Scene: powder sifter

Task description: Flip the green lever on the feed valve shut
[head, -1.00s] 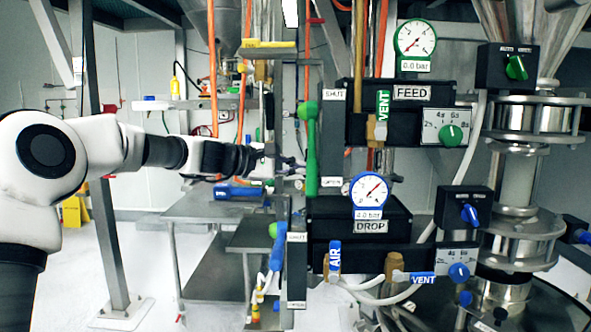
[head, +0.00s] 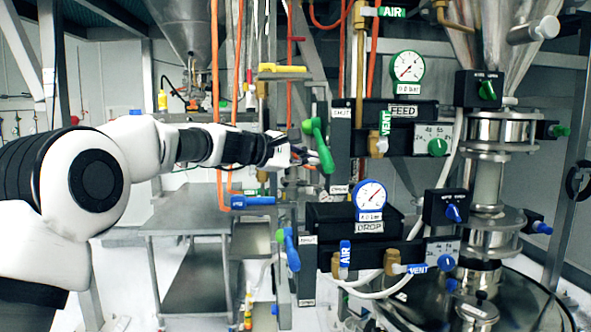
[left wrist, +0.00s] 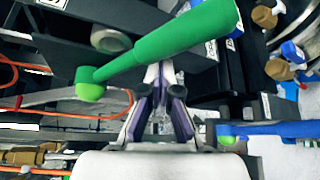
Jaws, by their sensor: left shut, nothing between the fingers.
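The green lever (head: 318,146) of the feed valve is tilted in the head view, its lower end leaning right. The black feed valve box (head: 357,113) carries a "FEED" label, with a "SHUT" label at its left. My left gripper (head: 306,156) is shut and empty, with its tips close to the lever's lower part. In the left wrist view the lever (left wrist: 165,42) slants from lower left to upper right, just beyond the purple-sided fingers of the gripper (left wrist: 160,84). I cannot tell whether they touch. My right gripper is out of view.
Below the feed valve is the black drop valve box (head: 345,217) with a blue lever (head: 291,249), which also shows in the left wrist view (left wrist: 270,129). A yellow lever (head: 282,68) is above. A steel table (head: 190,218) stands behind my left arm.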

